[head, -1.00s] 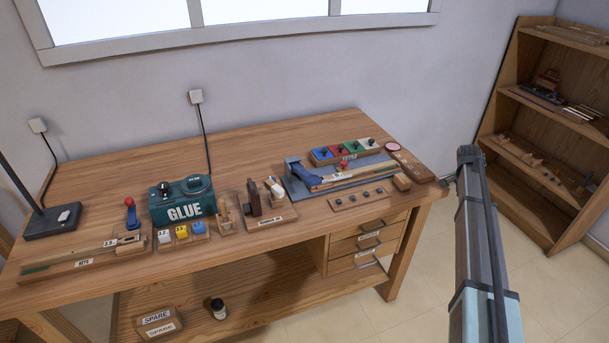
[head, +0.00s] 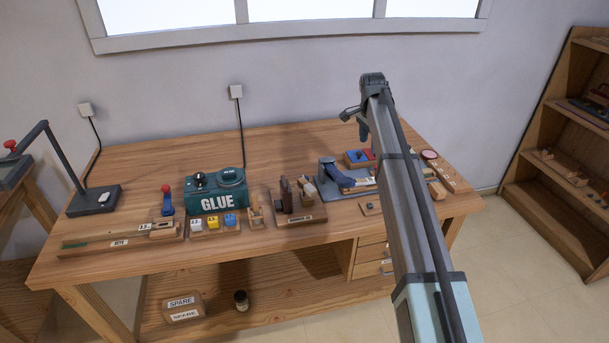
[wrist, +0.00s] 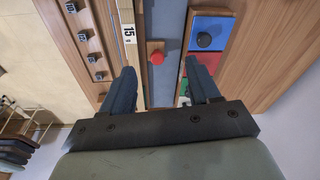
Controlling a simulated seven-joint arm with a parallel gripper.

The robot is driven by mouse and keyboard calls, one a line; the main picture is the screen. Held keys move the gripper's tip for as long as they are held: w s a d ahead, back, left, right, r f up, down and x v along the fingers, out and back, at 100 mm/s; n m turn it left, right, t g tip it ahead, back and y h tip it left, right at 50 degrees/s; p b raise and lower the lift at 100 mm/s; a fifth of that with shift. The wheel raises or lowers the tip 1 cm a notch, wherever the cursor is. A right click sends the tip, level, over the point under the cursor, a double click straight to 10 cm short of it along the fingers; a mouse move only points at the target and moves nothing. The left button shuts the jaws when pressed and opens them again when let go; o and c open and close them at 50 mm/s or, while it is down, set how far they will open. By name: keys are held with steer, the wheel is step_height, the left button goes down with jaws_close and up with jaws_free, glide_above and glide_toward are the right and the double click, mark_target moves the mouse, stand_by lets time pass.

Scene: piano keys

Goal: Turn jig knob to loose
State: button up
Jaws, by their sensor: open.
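The jig (head: 333,192) is a grey-blue plate with a blue end piece toward the right of the bench; my arm hides much of it in the head view. In the wrist view, a round red knob (wrist: 156,58) sits on a small wooden block on the grey-blue plate, beside a wooden strip with a "15" tag (wrist: 129,33). I cannot read any loose or tight mark. My gripper (wrist: 160,72) is open and empty, with the knob seen between and just beyond its blue fingertips. It appears above the jig in the head view (head: 356,124).
A coloured tray with black knobs (wrist: 204,40) lies beside the jig. A green glue box (head: 215,195), coloured blocks (head: 213,222) and a wooden clamp stand (head: 292,203) are to the left.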

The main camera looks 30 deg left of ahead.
steer(key=s+a+r+n+g, duration=0.2)
steer(key=s+a+r, duration=0.1)
steer(key=s+a, duration=1.25)
steer(key=f, duration=1.4)
steer(key=shift+w+a, duration=0.2)
steer(key=shift+a, duration=0.1)
steer(key=shift+c, duration=0.3)
steer(key=c, duration=1)
